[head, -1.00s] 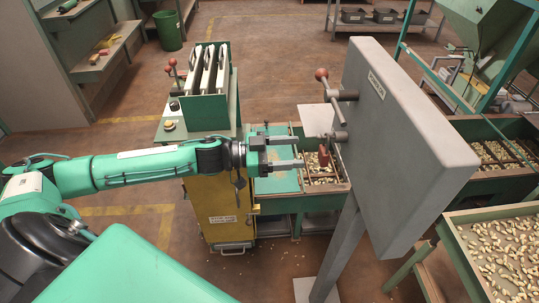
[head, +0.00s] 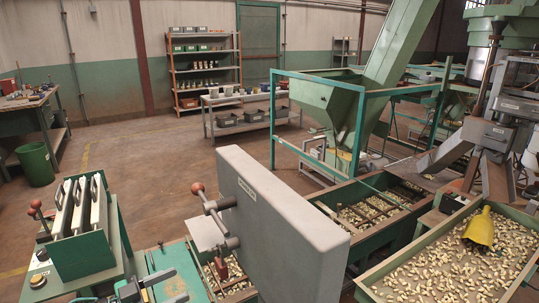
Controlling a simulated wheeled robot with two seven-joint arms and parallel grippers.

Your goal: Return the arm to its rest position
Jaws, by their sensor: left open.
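My left gripper (head: 166,288) shows at the bottom edge of the head view, left of the grey panel box. Its dark upper finger and grey lower finger stand apart, with nothing seen between them. The lower finger and most of the arm are cut off by the frame's edge. The grey panel box (head: 282,222) carries a lever with a red ball (head: 197,188) and a red handle (head: 221,267) hanging below it. The gripper is a little left of this red handle and looks apart from it. My right gripper is not in view.
A hopper trough (head: 236,291) lies below the panel. A nut tray (head: 372,284) with a yellow scoop (head: 480,229) is at the right. Open floor (head: 150,180) lies behind the press.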

